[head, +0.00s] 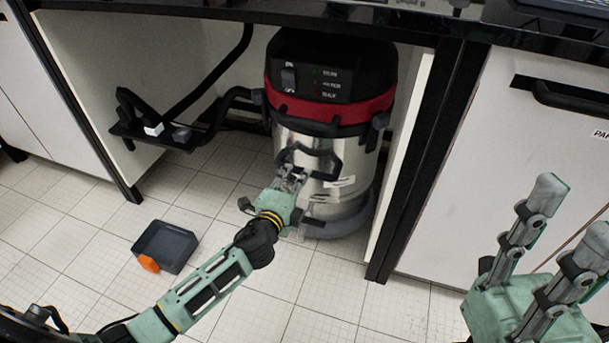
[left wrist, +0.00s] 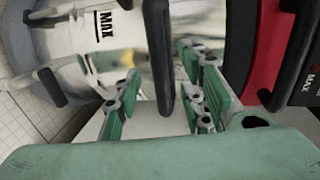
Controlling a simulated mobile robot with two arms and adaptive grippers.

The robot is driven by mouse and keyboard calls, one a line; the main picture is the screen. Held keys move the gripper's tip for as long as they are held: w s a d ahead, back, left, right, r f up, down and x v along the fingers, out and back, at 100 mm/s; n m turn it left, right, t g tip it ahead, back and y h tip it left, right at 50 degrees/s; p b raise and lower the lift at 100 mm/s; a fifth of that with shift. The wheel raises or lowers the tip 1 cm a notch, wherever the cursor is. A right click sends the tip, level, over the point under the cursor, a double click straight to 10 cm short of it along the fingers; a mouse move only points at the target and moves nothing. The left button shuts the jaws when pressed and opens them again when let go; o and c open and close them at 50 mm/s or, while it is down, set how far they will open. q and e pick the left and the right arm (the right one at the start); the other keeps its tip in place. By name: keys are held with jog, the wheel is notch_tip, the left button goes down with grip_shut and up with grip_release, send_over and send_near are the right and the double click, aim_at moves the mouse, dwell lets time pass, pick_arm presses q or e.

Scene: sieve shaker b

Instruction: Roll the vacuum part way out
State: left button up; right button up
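The vacuum (head: 325,150) has a steel drum, a red band and a black top. It stands upright on the floor inside the bay under the counter. A black handle (head: 325,163) is on its front; it also shows as a dark bar in the left wrist view (left wrist: 159,55). My left gripper (head: 291,178) is at this handle. In the left wrist view its fingers (left wrist: 165,95) are apart, one on each side of the bar, with gaps showing. My right gripper (head: 565,215) is open and empty at the right, away from the vacuum.
A black hose (head: 215,80) runs from the vacuum to a dark floor-tool bracket (head: 160,132) on the left. A grey bin with an orange part (head: 168,245) sits on the tiles. A black bay post (head: 420,150) stands close right. The tiled floor in front is mostly free.

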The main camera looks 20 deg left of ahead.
aim_at(301, 171)
pick_arm(q)
jog(key=b+x, duration=0.1)
jog(key=x, duration=0.4)
jog(key=shift+w+f+b, duration=0.15)
jog(key=shift+b, duration=0.25)
jog(key=shift+w, duration=0.45)
jog(key=shift+c, duration=0.2)
grip_shut()
